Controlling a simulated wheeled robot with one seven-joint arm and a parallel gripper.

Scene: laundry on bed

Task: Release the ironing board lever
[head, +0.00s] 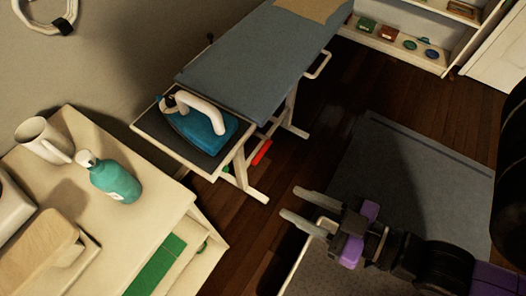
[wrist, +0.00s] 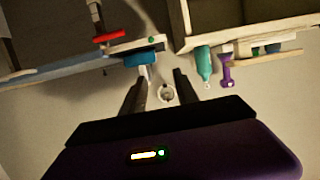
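The ironing board (head: 250,60) has a blue-grey top and pale legs and stands in the upper middle of the head view. A small red lever (head: 262,152) shows beneath it, beside a pale leg. In the wrist view the red lever (wrist: 108,38) is at the upper left, with the picture turned over. My gripper (head: 291,202) is in front of the board, to the lower right of the lever and apart from it. In the wrist view its two fingers (wrist: 161,80) are spread with nothing held between them.
A teal iron (head: 203,128) sits on the board's near-end tray. A cabinet (head: 165,215) at left carries a white mug (head: 42,138) and a teal bottle (head: 115,180). A low shelf (head: 395,48) stands at the back right. Dark floor (head: 335,110) is clear right of the board.

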